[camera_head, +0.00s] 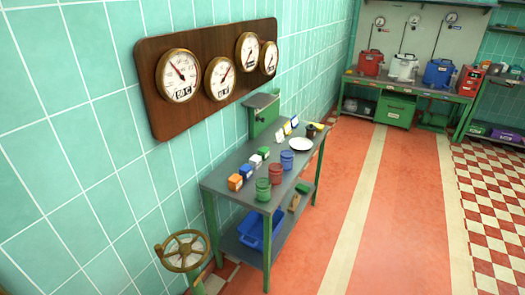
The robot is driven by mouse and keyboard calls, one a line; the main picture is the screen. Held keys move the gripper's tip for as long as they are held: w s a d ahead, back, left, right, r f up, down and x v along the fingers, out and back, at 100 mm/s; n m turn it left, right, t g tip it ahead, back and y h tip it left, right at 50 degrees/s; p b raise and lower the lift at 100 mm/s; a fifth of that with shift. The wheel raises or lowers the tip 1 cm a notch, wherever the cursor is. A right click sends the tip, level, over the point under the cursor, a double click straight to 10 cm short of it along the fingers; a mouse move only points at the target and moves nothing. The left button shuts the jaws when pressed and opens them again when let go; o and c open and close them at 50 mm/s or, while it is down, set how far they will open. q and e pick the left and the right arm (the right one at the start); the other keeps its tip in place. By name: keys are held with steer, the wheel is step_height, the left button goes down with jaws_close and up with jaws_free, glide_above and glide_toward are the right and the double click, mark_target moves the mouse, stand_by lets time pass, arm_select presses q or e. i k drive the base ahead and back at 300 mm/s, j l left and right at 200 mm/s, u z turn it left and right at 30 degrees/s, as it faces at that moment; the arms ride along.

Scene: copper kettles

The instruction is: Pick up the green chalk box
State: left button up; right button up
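A small green box (264,152), which looks like the green chalk box, sits on the grey top of a green-legged table (228,203) by the tiled wall. It is at the far end of a row with a white box (256,160), a blue box (246,171) and an orange box (235,182). Its label is too small to read. Neither of my grippers is in view.
Green (263,189), red (275,172) and blue (287,159) cans stand in front of the boxes. A white plate (301,144) lies farther back. A blue bin (254,230) is below. A valve wheel (182,250) stands near the table's left end. The red floor on the right is clear.

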mark_target(264, 152)
steer(key=i+l+u, duration=0.1)
steer(key=i+l, duration=0.25)
steer(key=i+l+u, duration=0.15)
steer(key=i+l, duration=0.2)
steer(key=i+l+u, duration=0.1)
steer(key=i+l, duration=0.25)
steer(key=i+l+u, duration=0.1)
steer(key=i+l, duration=0.2)
steer(key=l, duration=0.2)
steer(key=i+l+u, duration=0.1)
steer(key=i+l, duration=0.2)
steer(key=l, duration=0.2)
steer(key=i+l+u, duration=0.15)
steer(key=i+l, duration=0.15)
steer(key=l, duration=0.15)
steer(key=i+l+u, duration=0.1)
steer(key=i+l, duration=0.15)
steer(key=l, duration=0.3)
steer(key=i+l+u, duration=0.1)
steer(key=i+l, duration=0.15)
steer(key=l, duration=0.3)
steer(key=j, duration=0.4)
steer(key=i+j, duration=0.1)
steer(key=j, duration=0.25)
